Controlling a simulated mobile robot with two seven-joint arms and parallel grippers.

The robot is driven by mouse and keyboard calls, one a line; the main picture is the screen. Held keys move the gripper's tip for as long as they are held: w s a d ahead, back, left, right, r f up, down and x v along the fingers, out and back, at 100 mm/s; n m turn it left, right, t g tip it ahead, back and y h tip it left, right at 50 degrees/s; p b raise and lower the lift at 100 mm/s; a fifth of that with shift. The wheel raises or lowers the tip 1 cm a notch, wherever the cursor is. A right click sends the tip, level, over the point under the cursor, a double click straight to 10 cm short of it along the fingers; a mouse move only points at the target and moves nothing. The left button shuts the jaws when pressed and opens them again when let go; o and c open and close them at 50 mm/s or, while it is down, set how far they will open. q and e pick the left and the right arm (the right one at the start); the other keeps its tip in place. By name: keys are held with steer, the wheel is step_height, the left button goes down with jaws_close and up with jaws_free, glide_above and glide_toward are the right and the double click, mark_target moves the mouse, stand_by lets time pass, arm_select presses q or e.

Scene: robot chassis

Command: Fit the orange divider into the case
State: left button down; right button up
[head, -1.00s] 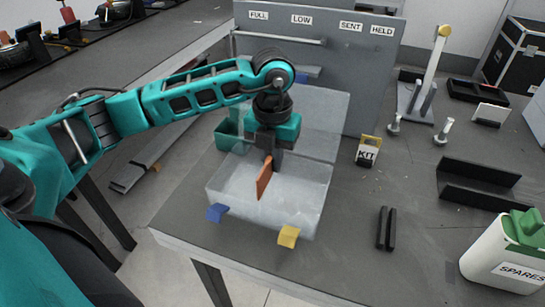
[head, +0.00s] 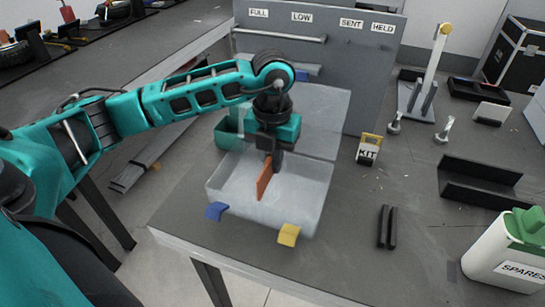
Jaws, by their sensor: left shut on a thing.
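The clear case (head: 310,211) stands on the grey table with its translucent lid (head: 325,110) raised behind it. A blue latch (head: 216,211) and a yellow latch (head: 289,235) stick out at its front edge. My left gripper (head: 272,160) points down over the case and is shut on the orange divider (head: 264,183). The divider is upright, with its lower part within the outline of the case. I cannot tell whether it touches the case floor or sits in a slot. My right gripper is not in view.
A grey board (head: 370,60) with labels stands behind the case. To the right are a KIT tag (head: 368,150), a pair of black bars (head: 387,227), a black channel (head: 480,183) and a white SPARES container (head: 505,255). A green bin (head: 228,133) is behind the case at left.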

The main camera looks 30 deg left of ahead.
arm_select(q)
steer(key=shift+f+b, duration=2.45)
steer(key=shift+f, duration=0.9)
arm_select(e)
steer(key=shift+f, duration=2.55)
arm_select(q)
steer(key=c, duration=1.1)
jaws_free()
